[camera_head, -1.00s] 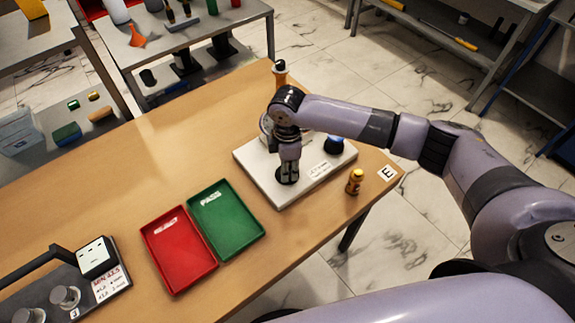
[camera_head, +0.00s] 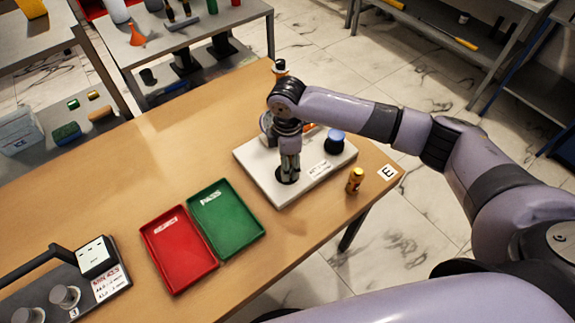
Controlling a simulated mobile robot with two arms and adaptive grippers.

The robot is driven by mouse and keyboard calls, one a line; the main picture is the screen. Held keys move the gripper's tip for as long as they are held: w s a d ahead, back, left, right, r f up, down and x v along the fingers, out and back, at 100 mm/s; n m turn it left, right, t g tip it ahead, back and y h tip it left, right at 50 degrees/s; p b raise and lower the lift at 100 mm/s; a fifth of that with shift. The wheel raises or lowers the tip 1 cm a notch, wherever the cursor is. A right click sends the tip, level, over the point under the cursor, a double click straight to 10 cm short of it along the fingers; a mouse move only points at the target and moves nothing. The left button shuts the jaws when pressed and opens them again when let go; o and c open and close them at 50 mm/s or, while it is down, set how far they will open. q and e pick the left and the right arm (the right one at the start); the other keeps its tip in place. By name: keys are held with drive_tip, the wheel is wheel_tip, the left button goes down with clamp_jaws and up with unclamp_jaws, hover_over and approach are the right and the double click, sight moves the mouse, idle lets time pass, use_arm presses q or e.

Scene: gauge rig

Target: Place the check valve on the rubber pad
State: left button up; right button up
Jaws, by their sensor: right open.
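A small brass-coloured fitting (camera_head: 355,180), which looks like the check valve, stands upright on the wooden table to the right of the white base plate. My right gripper (camera_head: 289,172) points down over the front part of that plate, left of the brass fitting and apart from it. It is open; I cannot make out anything between its fingers. A dark round spot (camera_head: 288,179) on the plate lies right under the fingertips and is partly hidden; it may be the rubber pad, but I cannot tell. My left gripper is not in view.
The white base plate (camera_head: 262,175) bears a blue-topped black knob (camera_head: 335,141) and parts hidden by my wrist. A green tray (camera_head: 227,220) and a red tray (camera_head: 180,250) lie left of it. A dark fixture (camera_head: 95,258) stands at lower left. The table's middle left is clear.

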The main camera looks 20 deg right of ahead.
wheel_tip(320, 180, up, 10)
drive_tip(key=shift+r+b, duration=0.1)
drive_tip(key=shift+b, duration=0.3)
drive_tip(key=shift+c, duration=0.5)
idle(1.4)
